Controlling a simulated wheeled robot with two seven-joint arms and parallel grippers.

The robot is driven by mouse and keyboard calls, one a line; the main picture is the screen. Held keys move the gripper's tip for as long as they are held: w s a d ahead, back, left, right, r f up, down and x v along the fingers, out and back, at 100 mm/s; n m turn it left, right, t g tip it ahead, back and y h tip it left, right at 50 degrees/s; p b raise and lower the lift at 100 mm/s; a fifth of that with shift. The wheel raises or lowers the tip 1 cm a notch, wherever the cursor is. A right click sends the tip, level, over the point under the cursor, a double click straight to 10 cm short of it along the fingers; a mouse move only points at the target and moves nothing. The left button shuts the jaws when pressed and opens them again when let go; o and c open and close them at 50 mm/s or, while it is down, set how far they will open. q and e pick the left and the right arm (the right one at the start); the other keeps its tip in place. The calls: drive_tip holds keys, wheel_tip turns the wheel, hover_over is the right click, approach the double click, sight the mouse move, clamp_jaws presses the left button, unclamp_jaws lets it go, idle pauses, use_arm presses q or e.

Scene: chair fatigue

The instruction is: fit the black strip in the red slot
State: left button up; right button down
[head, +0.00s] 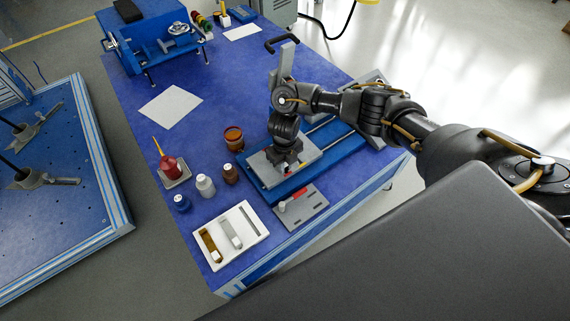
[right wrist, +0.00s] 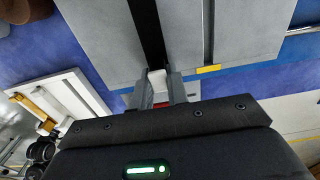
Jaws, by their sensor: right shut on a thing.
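My right gripper (head: 288,162) points down at the grey plate on the blue fixture in the head view. In the right wrist view its fingertips (right wrist: 160,88) are shut on the pale end of the black strip (right wrist: 148,30). The strip runs away from the fingers along the grey plate (right wrist: 100,35). A red mark (right wrist: 160,104) shows between the fingers, in line with the strip. The red slot itself is hidden under the strip and fingers. I cannot tell whether the strip lies in the slot or above it. My left gripper is not in view.
A white tray (head: 209,257) with a brown and a grey strip stands at the table's front. Small bottles (head: 206,187) and a brown jar (head: 233,138) stand left of the fixture (head: 258,188).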

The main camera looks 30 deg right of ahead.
drive_tip(key=shift+f, duration=0.2)
drive_tip(key=c, duration=1.3)
unclamp_jaws()
drive_tip(key=shift+r, duration=0.15)
wheel_tip(320, 180, up, 11)
drive_tip(key=p, duration=0.3)
drive_tip(key=shift+f+p, duration=0.2)
drive_tip(key=shift+p, duration=0.15)
drive_tip(key=shift+w, duration=0.1)
